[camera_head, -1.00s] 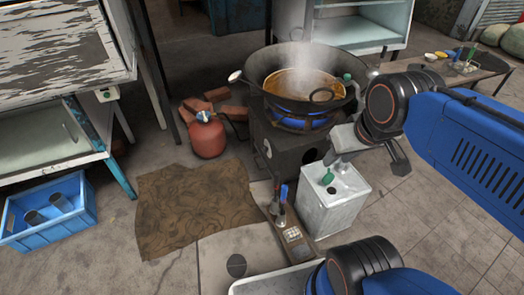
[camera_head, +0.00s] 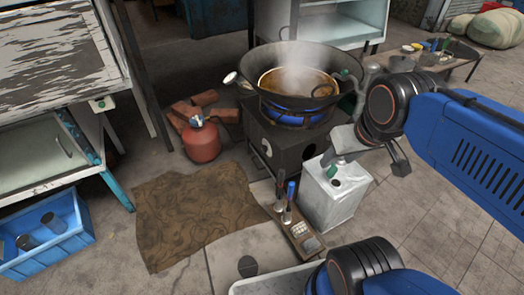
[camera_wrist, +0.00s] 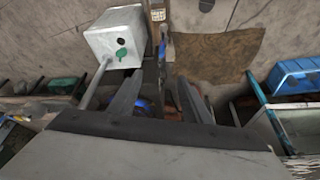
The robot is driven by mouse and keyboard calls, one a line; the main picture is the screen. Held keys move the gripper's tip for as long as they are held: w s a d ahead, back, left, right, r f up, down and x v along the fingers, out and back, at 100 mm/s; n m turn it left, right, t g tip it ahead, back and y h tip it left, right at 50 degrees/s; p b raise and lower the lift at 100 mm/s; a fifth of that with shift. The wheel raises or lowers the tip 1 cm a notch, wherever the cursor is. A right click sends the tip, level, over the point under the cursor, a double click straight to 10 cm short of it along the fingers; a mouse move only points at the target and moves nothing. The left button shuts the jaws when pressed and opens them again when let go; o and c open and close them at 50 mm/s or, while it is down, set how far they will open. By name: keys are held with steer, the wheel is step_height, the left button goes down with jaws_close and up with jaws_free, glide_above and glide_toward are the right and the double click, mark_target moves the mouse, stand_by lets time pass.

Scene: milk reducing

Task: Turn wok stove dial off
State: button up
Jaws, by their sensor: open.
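The dial's setting is too small to read. My gripper (camera_head: 372,152) is open and empty, to the right of the stove and above the white canister (camera_head: 335,200). It is apart from the dial. In the wrist view, my gripper's dark fingers (camera_wrist: 160,88) are spread. The dial cannot be made out there.
The white canister with a green cap also shows in the wrist view (camera_wrist: 107,42). A red gas cylinder (camera_head: 201,142) stands left of the stove. A brown mat (camera_head: 190,215) and a board with tools (camera_head: 297,230) lie in front. A blue crate (camera_head: 45,240) is at left.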

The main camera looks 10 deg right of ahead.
steer(key=shift+w+r, duration=0.1)
steer(key=shift+w, duration=0.4)
steer(key=w+a+f+n+g+h, duration=0.2)
steer(key=w+f+n+h, duration=0.15)
steer(key=w, duration=0.75)
steer(key=w+a+f+n+g+h, duration=0.2)
steer(key=w+f+n, duration=0.15)
steer(key=w, duration=0.65)
steer(key=w+a+f+n+g+h, duration=0.1)
steer(key=w+f+n+g+h, duration=0.25)
steer(key=w, duration=0.75)
steer(key=w+a+f+n+t+h, duration=0.1)
steer(key=w+a+f+n+h, duration=0.15)
steer(key=w+a+f, duration=0.4)
steer(key=w+a+f+n+t+h, duration=0.2)
steer(key=w+a+f+h, duration=0.15)
steer(key=f, duration=0.65)
steer(key=n+t+h, duration=0.2)
steer(key=n+t, duration=0.2)
steer(key=n, duration=0.2)
glide_toward(262, 149)
steer(key=x, duration=0.8)
steer(key=shift+s+d+r, duration=0.1)
steer(key=shift+d+r, duration=0.1)
steer(key=shift+d, duration=0.25)
steer(key=c, duration=1)
